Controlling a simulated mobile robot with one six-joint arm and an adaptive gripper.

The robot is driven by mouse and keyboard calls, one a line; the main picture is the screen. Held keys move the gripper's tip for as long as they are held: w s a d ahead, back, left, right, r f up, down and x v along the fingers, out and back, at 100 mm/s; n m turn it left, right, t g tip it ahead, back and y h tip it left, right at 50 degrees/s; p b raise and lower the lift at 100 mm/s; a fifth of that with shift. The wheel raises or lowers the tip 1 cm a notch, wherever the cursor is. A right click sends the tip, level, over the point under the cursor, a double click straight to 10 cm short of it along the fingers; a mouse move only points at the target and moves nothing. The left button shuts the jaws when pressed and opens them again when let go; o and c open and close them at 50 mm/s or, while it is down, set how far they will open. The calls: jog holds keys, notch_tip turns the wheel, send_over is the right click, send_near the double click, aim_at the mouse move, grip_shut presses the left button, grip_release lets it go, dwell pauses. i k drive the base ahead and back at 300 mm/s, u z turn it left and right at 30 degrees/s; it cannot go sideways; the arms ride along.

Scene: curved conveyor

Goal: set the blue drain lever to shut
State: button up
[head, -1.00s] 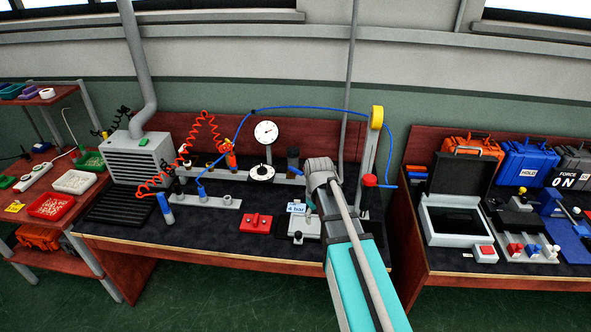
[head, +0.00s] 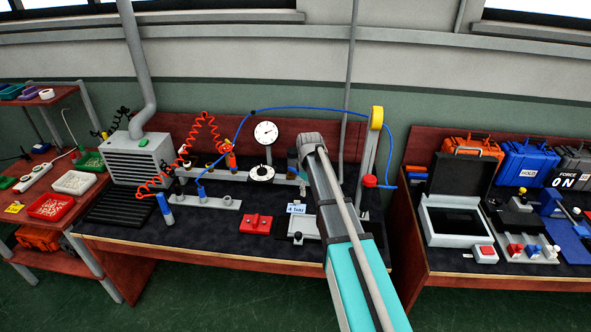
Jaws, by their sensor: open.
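A blue handle with a pale end (head: 165,208) stands tilted at the left end of a grey strip on the middle bench. It is the clearest blue lever-like part in view. I cannot tell from here whether it is the drain lever or which position counts as shut. My arm reaches in from the lower right, and its grey wrist (head: 311,143) is over the back of the bench, well to the right of the blue handle. My gripper's fingers are hidden behind the wrist and arm.
A dial gauge (head: 266,132) and a round white-topped fitting (head: 262,173) stand left of my wrist. A red block (head: 256,223) lies in front. A post with a yellow reel (head: 376,117) and a red knob (head: 369,181) stand to the right. Red and blue hoses arch over the bench.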

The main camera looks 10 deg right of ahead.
aim_at(292, 170)
jog(key=i, duration=1)
